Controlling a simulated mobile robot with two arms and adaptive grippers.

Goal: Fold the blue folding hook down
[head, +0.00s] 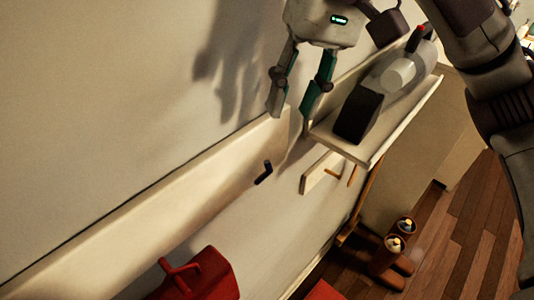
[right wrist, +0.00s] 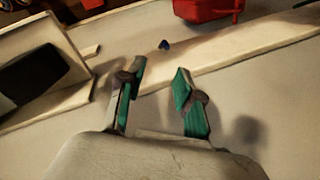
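The blue folding hook (head: 264,174) is a small dark piece on the pale wall board (head: 180,200). It shows as a bent shape in the head view; whether it is folded up or down I cannot tell for sure. In the right wrist view the hook (right wrist: 164,45) is a small blue spot beyond the fingertips. My right gripper (head: 290,113) is open and empty, with its fingers pointing down, above the hook in the head view and apart from it. The same gripper shows in the right wrist view (right wrist: 160,70). My left gripper is not in view.
A pale shelf (head: 385,147) with a black box (head: 358,115) and a grey-white cylinder (head: 398,73) is close right of my right gripper. A smaller board with wooden pegs (head: 318,173) is below it. A red object (head: 205,275) is at the lower board edge.

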